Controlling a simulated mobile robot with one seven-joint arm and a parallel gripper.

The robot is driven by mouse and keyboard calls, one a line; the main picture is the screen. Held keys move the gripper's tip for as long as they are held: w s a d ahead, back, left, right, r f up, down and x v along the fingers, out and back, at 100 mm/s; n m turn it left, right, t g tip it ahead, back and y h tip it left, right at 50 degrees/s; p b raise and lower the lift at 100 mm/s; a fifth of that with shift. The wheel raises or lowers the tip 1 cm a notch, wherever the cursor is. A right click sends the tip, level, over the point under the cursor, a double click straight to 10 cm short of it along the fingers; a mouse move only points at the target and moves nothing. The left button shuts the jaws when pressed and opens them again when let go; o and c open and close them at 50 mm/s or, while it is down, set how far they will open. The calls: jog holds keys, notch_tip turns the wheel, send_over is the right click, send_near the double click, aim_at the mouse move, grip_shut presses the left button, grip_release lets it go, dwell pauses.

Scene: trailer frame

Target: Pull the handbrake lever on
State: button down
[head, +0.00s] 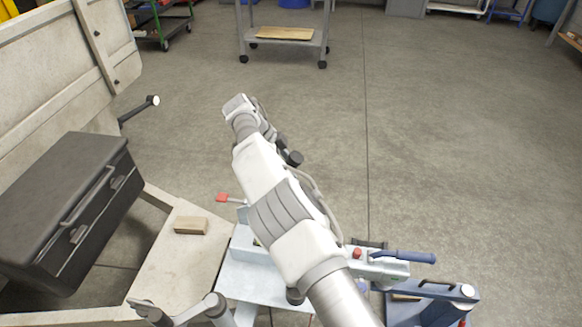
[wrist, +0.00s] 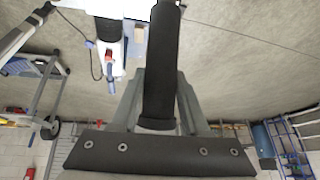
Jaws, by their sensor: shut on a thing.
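In the wrist view my gripper (wrist: 160,88) is shut on a thick black grip, which I take to be the handbrake lever (wrist: 162,55). The lever's base is out of that view. In the head view my white arm reaches up and left over the trailer's pale metal drawbar (head: 262,278). I cannot make out my fingers or the held lever there; the arm covers that area.
A black toolbox (head: 70,205) and wooden block (head: 191,225) lie at left. A red-tipped lever (head: 223,197) sticks out left of my arm. A grey cart (head: 285,40) stands behind; floor between is clear.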

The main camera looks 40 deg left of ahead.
aim_at(296, 154)
jog(key=shift+a+r, duration=0.15)
jog(key=shift+a, duration=0.05)
jog(key=c, duration=0.6)
grip_release()
jog(key=shift+o, duration=0.9)
jog(key=shift+d, duration=0.1)
notch_tip(296, 154, up, 4)
jog(key=shift+r+p, duration=0.2)
jog(key=shift+p, duration=0.3)
jog(key=shift+w+d, duration=0.1)
jog(key=shift+d, duration=0.2)
jog(key=shift+w+d+r, duration=0.25)
jog(key=shift+d+r, duration=0.1)
jog(key=shift+d, duration=0.25)
jog(key=w+d+r, duration=0.3)
jog(key=d+r, duration=0.2)
jog(key=d, duration=0.4)
jog(key=shift+w+r, duration=0.3)
jog(key=shift+r, duration=0.1)
